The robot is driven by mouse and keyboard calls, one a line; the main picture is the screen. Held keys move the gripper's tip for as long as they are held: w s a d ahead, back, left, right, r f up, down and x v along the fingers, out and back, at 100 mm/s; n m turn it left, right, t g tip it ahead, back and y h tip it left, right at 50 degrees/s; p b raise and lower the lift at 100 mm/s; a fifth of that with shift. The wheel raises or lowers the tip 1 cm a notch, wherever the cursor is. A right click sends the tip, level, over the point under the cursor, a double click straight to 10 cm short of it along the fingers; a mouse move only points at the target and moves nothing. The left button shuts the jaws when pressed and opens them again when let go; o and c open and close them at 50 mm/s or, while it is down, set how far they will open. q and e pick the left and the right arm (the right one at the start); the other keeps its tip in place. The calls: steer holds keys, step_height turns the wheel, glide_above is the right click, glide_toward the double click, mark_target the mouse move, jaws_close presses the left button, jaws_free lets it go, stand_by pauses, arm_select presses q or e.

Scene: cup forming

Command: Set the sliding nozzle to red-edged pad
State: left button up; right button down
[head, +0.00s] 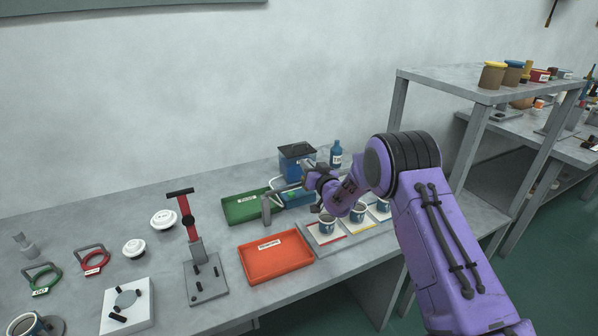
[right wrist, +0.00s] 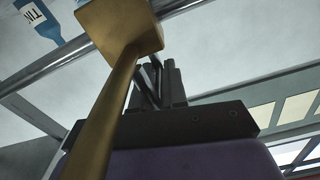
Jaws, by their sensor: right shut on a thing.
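My right gripper (head: 314,184) reaches in from the right, above the back of the cup pads. In the right wrist view its dark fingers (right wrist: 160,85) are shut at the brass sliding nozzle (right wrist: 121,25), which sits at a steel rail (right wrist: 65,52). In the head view the gripper hides the nozzle, so I cannot tell which pad it lines up with. The red-edged pad (head: 318,241) is the leftmost of the row, with a dark blue cup (head: 326,226) on it. A second cup (head: 357,213) and a third (head: 382,205) stand to its right. My left gripper is not in view.
An orange tray (head: 275,257) lies left of the pads, with a green tray (head: 243,209) behind it. A blue box (head: 297,162) and a blue bottle (head: 336,154) stand at the back. A red-handled press (head: 188,220) stands farther left. A grey shelf (head: 450,85) rises at right.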

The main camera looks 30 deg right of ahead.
steer(key=c, duration=1.2)
jaws_free()
steer(key=shift+o, duration=0.2)
steer(key=shift+s, duration=0.1)
steer(key=shift+s+f, duration=0.1)
steer(key=shift+s, duration=0.25)
steer(key=s, duration=0.3)
steer(key=s+a+b, duration=0.1)
steer(key=s, duration=0.2)
steer(key=s+b, duration=0.1)
steer(key=s, duration=0.2)
steer(key=shift+s+a, duration=0.3)
